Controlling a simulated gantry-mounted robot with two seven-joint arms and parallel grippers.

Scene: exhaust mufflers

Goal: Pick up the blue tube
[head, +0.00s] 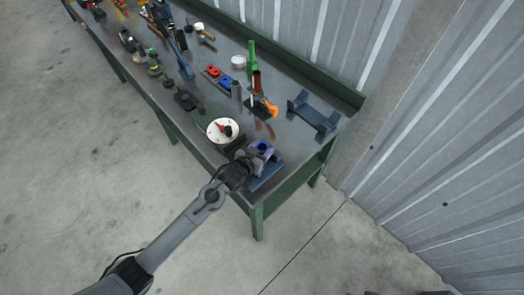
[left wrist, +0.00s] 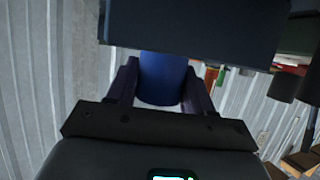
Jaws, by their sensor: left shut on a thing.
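The blue tube (left wrist: 162,80) stands between the two fingers of my left gripper (left wrist: 160,90) in the left wrist view, with a finger on each side of it. The gripper is shut on it. A large dark blue block-like part (left wrist: 195,30) hides the tube's far end. In the head view my left gripper (head: 256,157) is at the near right corner of the bench, with a small blue part of the tube (head: 263,146) showing at the fingers. A dark blue holder (head: 266,178) lies right by the gripper; whether the tube touches it I cannot tell. My right gripper is not in view.
The dark green bench (head: 290,188) runs to the upper left. A round white-topped item (head: 222,130) is close left of the gripper. A dark blue bracket (head: 314,116) stands behind it, with an orange-handled tool (head: 270,107) nearby. Corrugated wall (head: 440,130) closes the right.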

